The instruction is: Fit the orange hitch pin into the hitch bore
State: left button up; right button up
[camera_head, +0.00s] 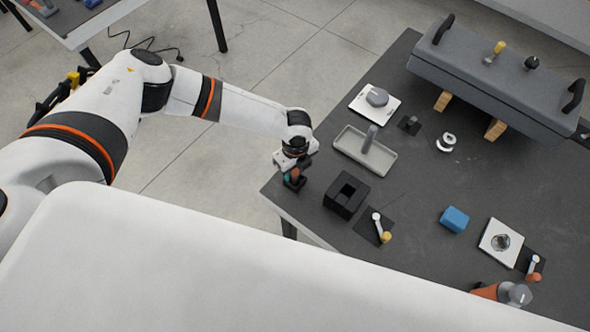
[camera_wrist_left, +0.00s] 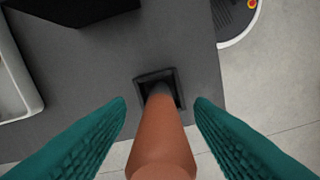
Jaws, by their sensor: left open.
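The orange hitch pin (camera_wrist_left: 162,140) stands between the teal fingers of my left gripper (camera_wrist_left: 160,105) in the left wrist view. Its dark lower end reaches into the opening of a small black square socket (camera_wrist_left: 142,84), which looks like the hitch bore; how deep it sits is hard to tell. My left gripper is open, with a gap on each side of the pin. In the head view my left gripper (camera_head: 294,182) is low over the table's left corner and mostly hides the pin and socket. My right gripper is not in view.
A black block with a square hole (camera_head: 335,206) and a grey tray (camera_head: 375,166) stand close to the right of my left gripper. A blue block (camera_head: 454,219), white plates and small levers lie farther right. A large grey case (camera_head: 490,85) stands at the back.

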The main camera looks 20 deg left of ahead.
pick_arm(q)
grip_shut()
